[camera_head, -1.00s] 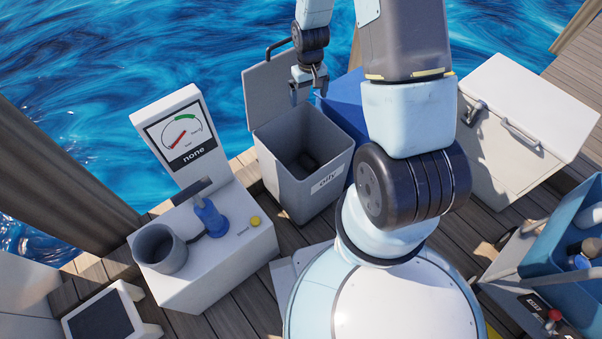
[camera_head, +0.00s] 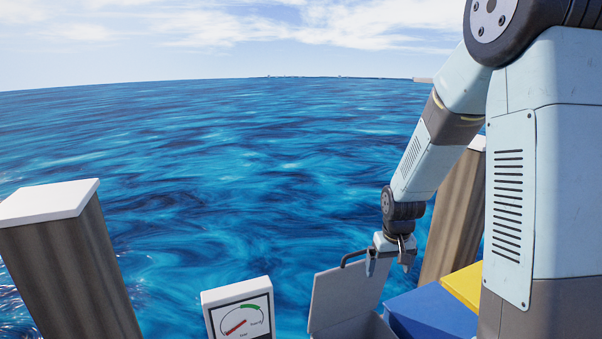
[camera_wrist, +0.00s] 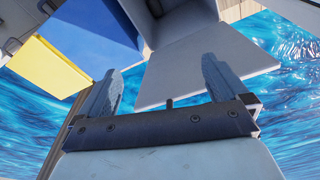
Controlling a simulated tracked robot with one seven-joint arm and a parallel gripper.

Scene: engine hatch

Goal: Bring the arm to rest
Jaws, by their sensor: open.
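My gripper (camera_head: 391,262) hangs pointing down at the end of my arm, above the grey bin (camera_head: 350,326) with its lid (camera_head: 345,292) standing open. The gripper is open, with nothing between its fingers. In the wrist view my gripper (camera_wrist: 165,85) shows two fingers spread wide. The open lid (camera_wrist: 205,68) lies beyond the fingertips there, and I cannot tell how close it is. My arm is bent, with its upper links at the right of the head view.
A blue box (camera_head: 432,312) and a yellow box (camera_head: 465,285) stand right of the bin. A gauge panel (camera_head: 240,312) stands to its left. Wooden posts rise at left (camera_head: 75,265) and behind my arm (camera_head: 450,220). Open water lies beyond.

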